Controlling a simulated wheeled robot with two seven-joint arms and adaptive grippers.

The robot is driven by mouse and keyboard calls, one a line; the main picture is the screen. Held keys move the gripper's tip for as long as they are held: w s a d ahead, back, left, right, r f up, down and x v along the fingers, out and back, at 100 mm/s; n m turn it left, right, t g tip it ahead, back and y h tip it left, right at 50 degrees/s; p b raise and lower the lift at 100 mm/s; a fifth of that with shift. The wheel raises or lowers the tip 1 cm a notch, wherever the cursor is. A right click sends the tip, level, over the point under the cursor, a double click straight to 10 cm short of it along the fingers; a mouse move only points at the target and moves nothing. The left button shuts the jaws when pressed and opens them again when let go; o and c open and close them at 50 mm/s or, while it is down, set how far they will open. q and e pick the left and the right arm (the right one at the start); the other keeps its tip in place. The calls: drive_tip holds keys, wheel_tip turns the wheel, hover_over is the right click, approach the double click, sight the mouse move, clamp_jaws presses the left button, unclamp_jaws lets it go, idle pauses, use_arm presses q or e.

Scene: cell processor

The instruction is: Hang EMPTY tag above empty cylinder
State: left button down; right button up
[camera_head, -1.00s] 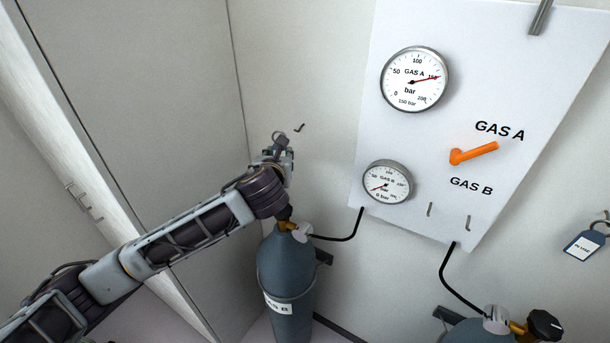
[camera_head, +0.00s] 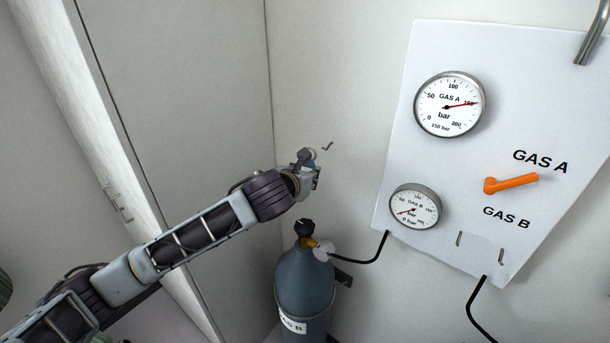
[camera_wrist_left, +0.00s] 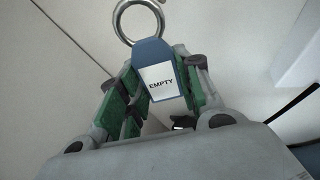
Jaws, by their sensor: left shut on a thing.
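The blue EMPTY tag (camera_wrist_left: 158,78) with a white label and a metal ring (camera_wrist_left: 138,20) is held between the green-padded fingers of my left gripper (camera_wrist_left: 155,95) in the left wrist view. In the head view my left gripper (camera_head: 309,170) is just left of and slightly below a small wall hook (camera_head: 327,147); the ring (camera_head: 312,153) shows at its tip, apart from the hook as far as I can tell. The GAS B cylinder (camera_head: 305,285) stands below the hook. The GAS B gauge (camera_head: 415,207) has its needle at the low end. My right gripper is not in view.
The white panel (camera_head: 400,150) on the right carries the GAS A gauge (camera_head: 449,104), reading about 150, and an orange lever (camera_head: 510,183). Two small hooks (camera_head: 459,239) are at its bottom. A black hose (camera_head: 372,256) leaves the GAS B cylinder. A wall corner is left of the hook.

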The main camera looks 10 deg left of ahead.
use_arm(q)
drive_tip(key=shift+w+d, duration=0.1)
drive_tip(key=shift+w, duration=0.1)
drive_tip(key=shift+w+d+f, duration=0.45)
drive_tip(key=shift+w+d, duration=0.2)
drive_tip(key=shift+w, duration=0.4)
drive_tip(key=shift+w+d+f, duration=0.5)
drive_tip(key=shift+w+d, duration=0.15)
drive_tip(key=shift+w, duration=0.45)
drive_tip(key=shift+w+d+f, duration=0.45)
drive_tip(key=shift+w+d, duration=0.2)
drive_tip(key=shift+w, duration=0.4)
drive_tip(key=shift+f, duration=0.2)
drive_tip(key=shift+f, duration=0.1)
drive_tip(key=c, duration=0.9)
unclamp_jaws()
drive_tip(key=o, duration=0.5)
drive_tip(key=shift+c, duration=0.2)
